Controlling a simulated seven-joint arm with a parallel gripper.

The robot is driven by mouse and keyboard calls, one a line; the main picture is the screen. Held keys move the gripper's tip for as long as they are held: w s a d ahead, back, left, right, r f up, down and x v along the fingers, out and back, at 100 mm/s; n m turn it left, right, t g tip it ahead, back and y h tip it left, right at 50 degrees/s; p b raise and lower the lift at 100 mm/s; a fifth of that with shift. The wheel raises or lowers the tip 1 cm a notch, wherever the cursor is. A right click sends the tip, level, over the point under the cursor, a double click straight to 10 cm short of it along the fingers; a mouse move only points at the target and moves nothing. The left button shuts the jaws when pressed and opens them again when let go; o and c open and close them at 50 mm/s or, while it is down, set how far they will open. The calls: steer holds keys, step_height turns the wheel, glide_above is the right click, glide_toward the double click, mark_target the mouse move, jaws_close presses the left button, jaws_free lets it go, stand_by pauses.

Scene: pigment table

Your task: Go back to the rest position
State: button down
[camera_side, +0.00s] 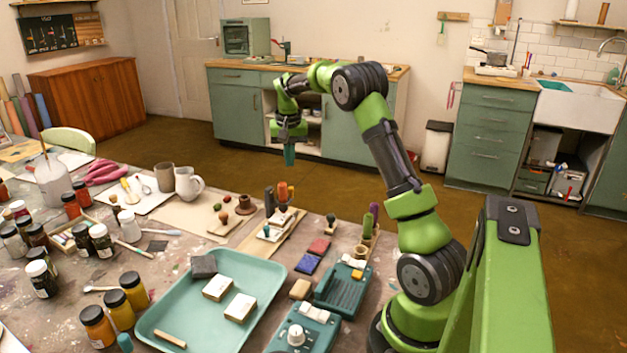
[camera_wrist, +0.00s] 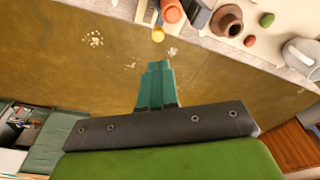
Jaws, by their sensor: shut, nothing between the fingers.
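My gripper (camera_side: 289,157) hangs at the end of my raised green arm, pointing down past the far edge of the table, with the floor and cabinets behind it in the side view. Its teal fingers are shut together with nothing between them. In the wrist view my gripper (camera_wrist: 155,68) shows the closed teal fingers over the brown floor, and the table's edge runs across the top. The fingers touch nothing that I can see.
The paint-stained table (camera_side: 180,262) holds a teal tray (camera_side: 258,320) with white blocks, several paint jars (camera_side: 97,325), a white pitcher (camera_side: 187,184) and a wooden board with upright tools. In the wrist view a brown pot (camera_wrist: 227,21) stands near the table edge. Open floor surrounds the gripper.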

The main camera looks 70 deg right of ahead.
steer(key=s+a+r+n+t+y, duration=0.1)
steer(key=s+a, duration=0.5)
steer(key=a, duration=0.6)
steer(key=s+a+r+n+t+y, duration=0.1)
steer(key=s+a+r+n+t, duration=0.2)
steer(key=a, duration=0.9)
steer(key=s+a+r+n+t+y, duration=0.1)
steer(key=s+a+r+n, duration=0.3)
steer(key=s+a, duration=0.5)
steer(key=a+t, duration=0.1)
steer(key=a, duration=0.2)
steer(key=shift+s+r+y, duration=0.15)
steer(key=shift+s+y, duration=0.1)
steer(key=shift+y, duration=0.05)
